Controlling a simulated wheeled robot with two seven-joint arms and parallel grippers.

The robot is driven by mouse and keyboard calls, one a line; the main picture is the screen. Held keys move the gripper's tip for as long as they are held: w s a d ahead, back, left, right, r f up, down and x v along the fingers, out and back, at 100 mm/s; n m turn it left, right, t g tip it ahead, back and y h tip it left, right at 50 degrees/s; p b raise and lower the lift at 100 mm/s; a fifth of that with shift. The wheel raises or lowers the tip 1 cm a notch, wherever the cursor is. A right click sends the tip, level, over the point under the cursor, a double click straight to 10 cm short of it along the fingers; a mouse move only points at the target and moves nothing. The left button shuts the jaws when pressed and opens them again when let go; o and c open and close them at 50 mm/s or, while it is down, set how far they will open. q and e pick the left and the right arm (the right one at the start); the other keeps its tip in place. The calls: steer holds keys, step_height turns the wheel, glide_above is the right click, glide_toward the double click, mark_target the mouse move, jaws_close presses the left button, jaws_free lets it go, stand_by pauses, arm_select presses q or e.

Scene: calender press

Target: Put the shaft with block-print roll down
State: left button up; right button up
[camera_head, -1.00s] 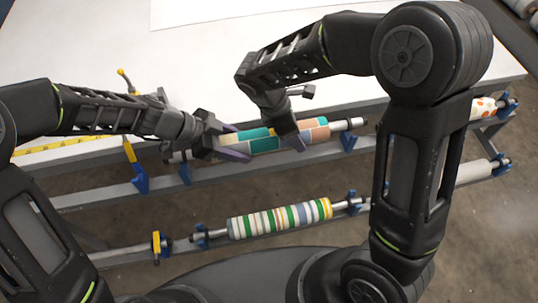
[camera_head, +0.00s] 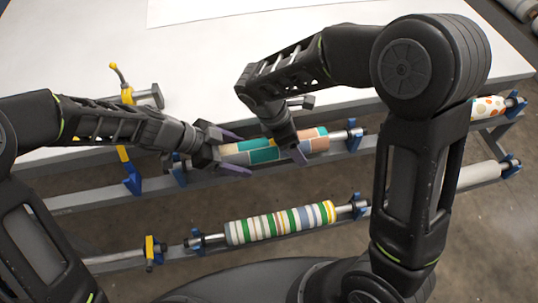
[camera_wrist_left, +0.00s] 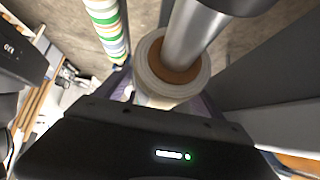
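The shaft with block-print roll (camera_head: 262,155), in teal, orange and cream blocks, lies along the upper rail. Its bare right shaft end (camera_head: 338,135) appears to sit in a blue bracket (camera_head: 355,138). Its left end is mostly hidden by my left gripper (camera_head: 219,151), whose purple fingers are spread apart at that end. In the left wrist view the roll's round end (camera_wrist_left: 172,72) and the metal shaft (camera_wrist_left: 195,35) are close before the gripper. My right gripper (camera_head: 290,152) is over the roll's right part. One purple fingertip shows in front; the other is hidden, so its grip is unclear.
A striped roll (camera_head: 280,222) rests on the lower rail in blue brackets. An orange-dotted roll (camera_head: 487,106) and a plain grey roll (camera_head: 480,176) are at the right.

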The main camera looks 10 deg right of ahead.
arm_select(q)
steer(key=shift+r, duration=0.1)
steer(key=v, duration=1.2)
arm_select(e)
steer(key=shift+r, duration=0.1)
steer(key=v, duration=1.1)
steer(key=shift+a+r, duration=0.25)
steer(key=shift+r, duration=0.1)
